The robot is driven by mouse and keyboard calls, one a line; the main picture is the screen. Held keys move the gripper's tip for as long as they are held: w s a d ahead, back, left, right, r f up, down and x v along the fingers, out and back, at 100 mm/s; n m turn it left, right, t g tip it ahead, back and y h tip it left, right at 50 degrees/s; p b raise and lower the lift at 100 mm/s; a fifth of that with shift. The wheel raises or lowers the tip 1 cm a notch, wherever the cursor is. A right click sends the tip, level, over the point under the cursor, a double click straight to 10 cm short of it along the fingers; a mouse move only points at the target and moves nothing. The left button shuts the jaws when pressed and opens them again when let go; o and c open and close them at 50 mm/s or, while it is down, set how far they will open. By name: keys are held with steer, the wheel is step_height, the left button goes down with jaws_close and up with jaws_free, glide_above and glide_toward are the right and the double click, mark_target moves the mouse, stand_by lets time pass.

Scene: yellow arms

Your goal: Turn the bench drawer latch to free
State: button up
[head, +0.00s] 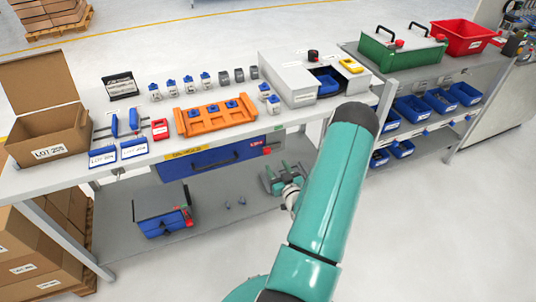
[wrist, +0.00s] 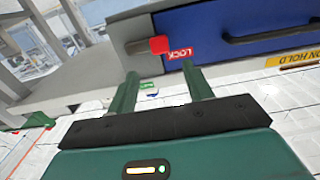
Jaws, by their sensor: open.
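The blue bench drawer (head: 215,163) is closed under the worktop, with a dark handle (head: 218,161) and a yellow strip. In the wrist view, the drawer front (wrist: 235,28) appears upside down. The latch's red knob (wrist: 159,45) is beside the red LOCK label (wrist: 180,54). A small green label (wrist: 148,87), too small to read, shows between the fingers. In the head view the LOCK label (head: 257,142) is at the drawer's right end. My gripper (wrist: 161,82) is open and empty, its fingertips just short of the knob.
On the bench, an orange rack (head: 216,116), blue and grey parts, and an open carton (head: 40,118) stand above. A blue box (head: 162,223) sits on the lower shelf (head: 245,235). Right of the drawer, a second bench (head: 425,75) holds several bins.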

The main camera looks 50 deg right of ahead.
mark_target(268, 151)
steer(key=x, duration=0.8)
jaws_close()
